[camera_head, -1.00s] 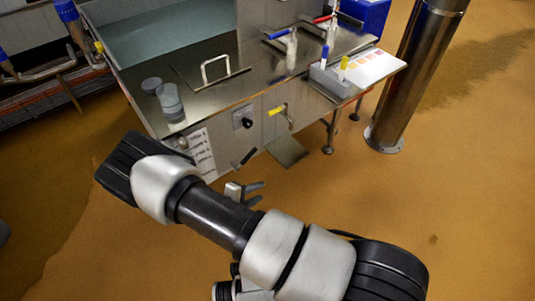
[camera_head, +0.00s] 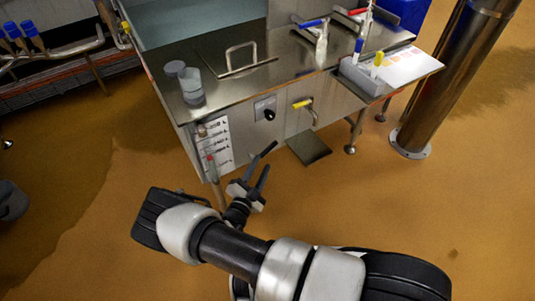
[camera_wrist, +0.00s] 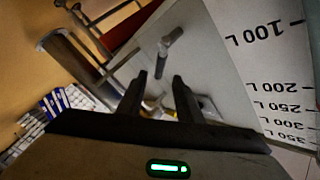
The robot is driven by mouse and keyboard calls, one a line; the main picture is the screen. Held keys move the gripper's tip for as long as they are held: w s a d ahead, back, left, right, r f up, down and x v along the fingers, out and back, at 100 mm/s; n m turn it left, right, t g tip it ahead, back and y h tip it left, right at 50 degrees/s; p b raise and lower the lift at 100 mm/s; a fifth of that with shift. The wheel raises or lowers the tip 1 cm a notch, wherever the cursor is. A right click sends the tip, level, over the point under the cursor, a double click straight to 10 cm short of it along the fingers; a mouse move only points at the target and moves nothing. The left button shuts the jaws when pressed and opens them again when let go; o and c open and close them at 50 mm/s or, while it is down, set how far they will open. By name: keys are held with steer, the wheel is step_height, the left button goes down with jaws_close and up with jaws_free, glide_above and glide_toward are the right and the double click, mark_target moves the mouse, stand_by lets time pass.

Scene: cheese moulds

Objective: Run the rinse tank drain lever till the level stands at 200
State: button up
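The steel rinse tank (camera_head: 150,22) stands at the upper part of the head view. A yellow-handled lever (camera_head: 302,103) sits on its front panel, above a dark floor plate; I take it for the drain lever. The white litre scale (camera_head: 218,145) is on the left of the front; it also shows large and upside down in the wrist view (camera_wrist: 262,70), with marks including 100 L and 200 L. The level itself I cannot read. My gripper (camera_head: 271,155) is open and empty, low in front of the panel, left of and below the yellow lever. Its apart fingers show in the wrist view (camera_wrist: 160,76).
A dark knob (camera_head: 268,114) sits left of the yellow lever. Blue and red handled taps (camera_head: 318,30) stand on top. A side shelf (camera_head: 415,72) juts out at right, near a steel column (camera_head: 450,85). Grey cups (camera_head: 190,85) stand on the top. The floor in front is clear.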

mark_target(268, 151)
steer(key=b+x, duration=0.1)
steer(key=x, duration=0.6)
jaws_close()
